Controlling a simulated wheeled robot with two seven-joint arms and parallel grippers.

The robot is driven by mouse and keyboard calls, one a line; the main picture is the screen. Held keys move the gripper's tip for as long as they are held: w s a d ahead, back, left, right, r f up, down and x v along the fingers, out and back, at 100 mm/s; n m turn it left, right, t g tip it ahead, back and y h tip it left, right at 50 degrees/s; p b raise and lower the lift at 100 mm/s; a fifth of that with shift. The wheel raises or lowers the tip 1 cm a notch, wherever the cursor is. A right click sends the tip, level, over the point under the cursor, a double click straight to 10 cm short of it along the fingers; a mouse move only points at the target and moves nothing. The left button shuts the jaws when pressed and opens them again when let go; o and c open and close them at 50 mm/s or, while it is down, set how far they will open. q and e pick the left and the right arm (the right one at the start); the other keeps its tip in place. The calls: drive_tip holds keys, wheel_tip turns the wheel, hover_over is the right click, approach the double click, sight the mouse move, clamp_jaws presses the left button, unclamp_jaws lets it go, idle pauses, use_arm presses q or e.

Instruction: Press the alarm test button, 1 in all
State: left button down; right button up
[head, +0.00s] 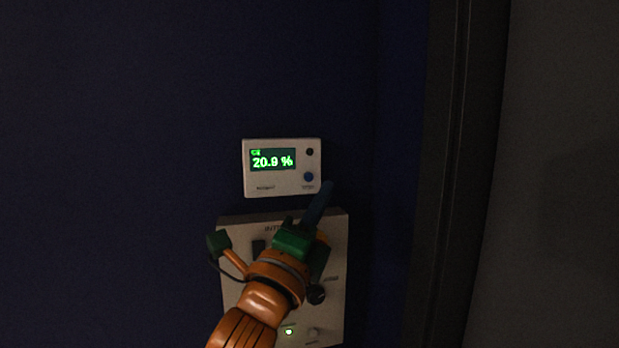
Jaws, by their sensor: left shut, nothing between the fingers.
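A pale wall unit (257,187) has a lit green display reading 20.9 %. On its right side are a small dark round spot (310,152) at the top and a blue round button (308,177) below, with a label too small to read. My left gripper (327,187) is shut and empty. Its blue-grey fingertips are just below and right of the blue button, near the unit's lower right corner. I cannot tell how far they are from the unit's face. My right gripper is not in view.
A second, larger pale panel (336,232) sits below, partly hidden by my left arm. It carries a dark knob (316,294) and a lit green lamp (289,331). The dark blue wall is bare to the left; a dark vertical frame (447,170) stands to the right.

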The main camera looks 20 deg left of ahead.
sight(309, 177)
use_arm(q)
drive_tip(key=shift+w+a+p, duration=0.2)
drive_tip(key=shift+w+a, duration=0.55)
drive_tip(key=shift+w, duration=0.45)
drive_tip(key=shift+w+a+p, duration=0.15)
drive_tip(key=shift+w+a, duration=0.65)
drive_tip(key=shift+w, duration=0.35)
drive_tip(key=shift+w+a+p, duration=0.2)
drive_tip(key=shift+w+a, duration=0.55)
drive_tip(key=shift+w, duration=0.45)
drive_tip(key=shift+w, duration=0.1)
drive_tip(key=shift+w+a+p, duration=0.25)
drive_tip(key=shift+p, duration=0.05)
drive_tip(key=shift+w+a+p, duration=0.2)
drive_tip(key=shift+w+p, duration=0.1)
drive_tip(key=shift+s+d+f, duration=0.1)
drive_tip(key=shift+s+d, duration=0.3)
drive_tip(key=shift+s, duration=0.2)
drive_tip(key=shift+s+d, duration=0.1)
